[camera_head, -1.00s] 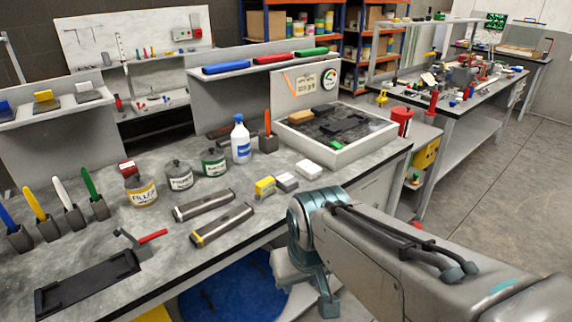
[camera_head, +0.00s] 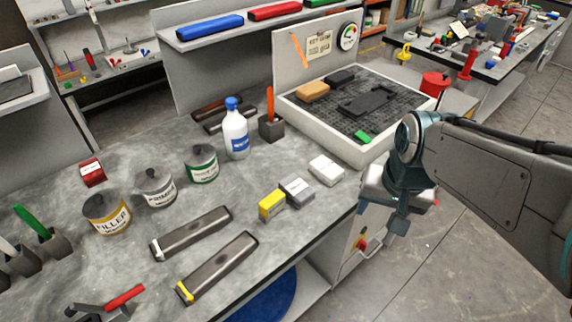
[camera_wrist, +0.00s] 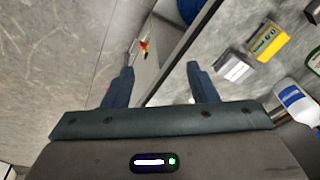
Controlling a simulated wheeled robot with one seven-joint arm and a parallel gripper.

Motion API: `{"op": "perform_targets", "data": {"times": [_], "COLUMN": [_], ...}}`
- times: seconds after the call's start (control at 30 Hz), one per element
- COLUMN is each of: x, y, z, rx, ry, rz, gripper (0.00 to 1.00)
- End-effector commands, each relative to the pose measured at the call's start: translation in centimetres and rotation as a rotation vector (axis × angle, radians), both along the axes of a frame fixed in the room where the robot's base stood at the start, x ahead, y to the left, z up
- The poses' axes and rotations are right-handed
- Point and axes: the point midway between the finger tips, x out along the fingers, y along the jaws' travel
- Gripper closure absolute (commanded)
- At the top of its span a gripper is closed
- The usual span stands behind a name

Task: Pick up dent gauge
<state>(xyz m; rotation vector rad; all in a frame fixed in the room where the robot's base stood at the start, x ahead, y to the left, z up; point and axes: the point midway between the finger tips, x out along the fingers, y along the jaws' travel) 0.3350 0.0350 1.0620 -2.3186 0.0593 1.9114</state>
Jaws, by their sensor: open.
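A round dial with a dark rim (camera_head: 348,36) is on the upright board behind the wide tray. It is the most gauge-like thing in view, but I cannot tell whether it is the dent gauge. My gripper (camera_wrist: 160,78) is open, with its two dark fingers apart and nothing between them. In the head view the end of my arm hangs beside the bench's front edge, right of the white block (camera_head: 326,169). My gripper's fingers are hard to make out there.
The workbench (camera_head: 110,278) holds a white bottle (camera_head: 236,135), a filler can (camera_head: 107,214), a yellow box (camera_head: 272,205), a grey block (camera_head: 296,190) and two long sanding blocks. A wide tray (camera_head: 310,122) stands at the back right. Bare floor lies right of the bench.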

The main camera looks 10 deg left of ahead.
Motion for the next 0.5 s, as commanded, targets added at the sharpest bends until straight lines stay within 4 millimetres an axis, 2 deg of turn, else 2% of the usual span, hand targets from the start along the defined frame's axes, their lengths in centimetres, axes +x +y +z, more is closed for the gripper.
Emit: {"op": "perform_targets", "data": {"times": [0.03, 0.1, 0.17, 0.3, 0.5], "x": [1.4, 3.2, 4.6, 7.4, 9.2], "y": [1.5, 3.6, 5.6, 10.9, 18.1], "z": [1.0, 1.5, 1.7, 1.7, 0.6], "rx": [0.015, 0.034, 0.045, 0.047, 0.019], "ry": [0.028, 0.063, 0.092, 0.151, 0.198], "rz": [-0.023, -0.082, -0.132, -0.247, -0.386], "gripper": [0.47, 0.47, 0.47, 0.47, 0.47]}}
